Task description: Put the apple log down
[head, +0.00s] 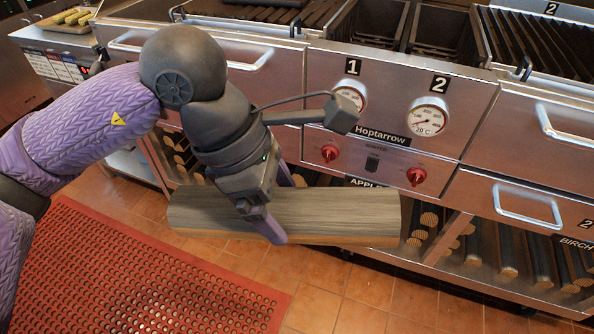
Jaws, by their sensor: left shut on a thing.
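The log (345,217) is a long, grey-brown split piece of wood, lying roughly level across the head view. My left gripper (277,212) is shut on it left of its middle, with one purple finger over the near side and the other partly hidden behind. The log is held in the air in front of the grill's lower shelf, above the tiled floor. The shelf label starting "APPL" (364,183) is partly covered by the log. My right gripper is not in view.
The steel grill (390,140) has two gauges, red knobs and drawer handles. Several logs lie on the lower shelf at left and right, the right part labelled "BIRCH" (576,243). A red perforated mat (130,275) lies on the floor at left. Bare tiles (370,300) show below the log.

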